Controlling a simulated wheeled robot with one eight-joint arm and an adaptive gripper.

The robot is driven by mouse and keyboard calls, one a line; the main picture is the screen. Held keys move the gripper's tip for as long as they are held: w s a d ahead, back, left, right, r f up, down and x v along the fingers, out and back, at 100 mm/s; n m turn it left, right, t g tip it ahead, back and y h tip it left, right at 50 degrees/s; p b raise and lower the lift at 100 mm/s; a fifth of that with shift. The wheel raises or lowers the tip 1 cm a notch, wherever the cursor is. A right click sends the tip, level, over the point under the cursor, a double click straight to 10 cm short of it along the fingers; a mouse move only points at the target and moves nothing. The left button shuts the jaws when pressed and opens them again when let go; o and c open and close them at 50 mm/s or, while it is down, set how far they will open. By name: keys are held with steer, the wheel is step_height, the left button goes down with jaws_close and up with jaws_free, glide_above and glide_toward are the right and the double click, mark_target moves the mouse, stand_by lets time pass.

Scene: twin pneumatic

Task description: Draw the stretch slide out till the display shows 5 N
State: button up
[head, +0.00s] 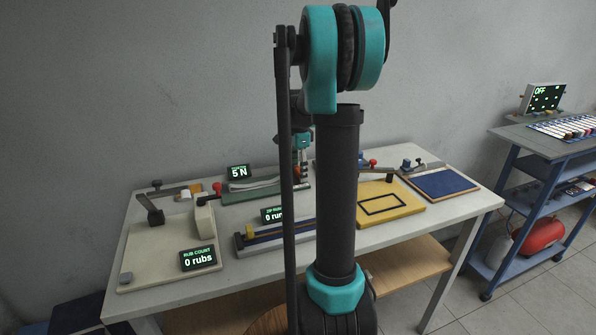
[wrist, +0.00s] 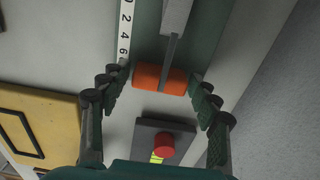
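The stretch slide's orange handle (wrist: 148,77) sits at the end of a thin rod in the wrist view. The rod runs up to a grey bar (wrist: 177,14) on a green base, beside a white scale (wrist: 125,32) marked 0, 2, 4, 6. My gripper (wrist: 160,84) is open, with one finger on each side of the handle and a small gap at each side. The display (head: 238,172) reads 5 N in the head view.
A rub-count board (head: 150,245), a blue rail with a small display (head: 273,214) and a yellow board (head: 405,210) share the table. A red knob on a grey plate (wrist: 182,129) lies near my fingers. A blue cart (head: 535,205) stands at right.

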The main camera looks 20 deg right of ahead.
mark_target(299, 169)
steer(key=shift+o, duration=0.5)
step_height(299, 169, up, 12)
stand_by(0.4)
stand_by(0.3)
